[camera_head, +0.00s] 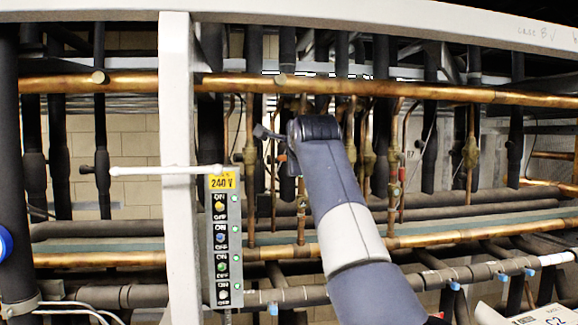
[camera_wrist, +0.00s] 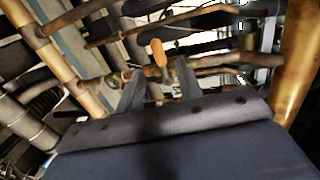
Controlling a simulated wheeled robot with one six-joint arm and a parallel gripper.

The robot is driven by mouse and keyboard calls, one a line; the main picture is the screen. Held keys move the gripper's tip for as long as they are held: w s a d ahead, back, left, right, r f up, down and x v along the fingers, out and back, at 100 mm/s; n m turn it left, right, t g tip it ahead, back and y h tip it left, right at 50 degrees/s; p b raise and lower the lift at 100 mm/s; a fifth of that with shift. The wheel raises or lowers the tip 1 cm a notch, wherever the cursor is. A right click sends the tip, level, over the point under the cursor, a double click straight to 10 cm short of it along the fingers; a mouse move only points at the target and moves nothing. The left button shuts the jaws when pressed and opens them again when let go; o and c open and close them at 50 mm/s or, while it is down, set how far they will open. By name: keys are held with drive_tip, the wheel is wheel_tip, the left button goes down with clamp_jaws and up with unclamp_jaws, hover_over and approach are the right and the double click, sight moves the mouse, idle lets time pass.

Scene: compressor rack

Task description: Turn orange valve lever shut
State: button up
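The orange valve lever (camera_wrist: 158,52) shows in the wrist view, just beyond and between the tips of my gripper (camera_wrist: 158,75). The two dark fingers stand apart with a gap between them, and nothing is clearly held. The lever looks close to the fingertips; I cannot tell whether it touches one. In the head view a small orange part, likely the lever (camera_head: 281,158), shows just left of my wrist. My gripper there is mostly hidden behind my arm. The valve body under the lever is not clear.
A white upright post (camera_head: 178,180) and a 240 V switch panel (camera_head: 223,245) stand left of my arm. Copper pipes (camera_head: 420,90) cross above and below the work spot. Dark insulated pipes (camera_head: 480,205) run behind. A thick copper pipe (camera_wrist: 298,60) is close at right in the wrist view.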

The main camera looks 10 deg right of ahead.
drive_tip(key=s, duration=0.3)
drive_tip(key=shift+s+r+b, duration=0.15)
drive_tip(key=shift+r+b, duration=0.15)
drive_tip(key=shift+b, duration=0.05)
drive_tip(key=shift+w+f+p, duration=0.35)
drive_tip(key=shift+w+p, duration=0.45)
drive_tip(key=shift+w, duration=1)
drive_tip(key=shift+w+f+p, duration=0.35)
drive_tip(key=shift+w+p, duration=0.5)
drive_tip(key=shift+w, duration=0.9)
drive_tip(key=shift+w+f+p, duration=0.35)
drive_tip(key=shift+w+p, duration=0.45)
drive_tip(key=shift+w, duration=1)
drive_tip(key=shift+s, duration=0.1)
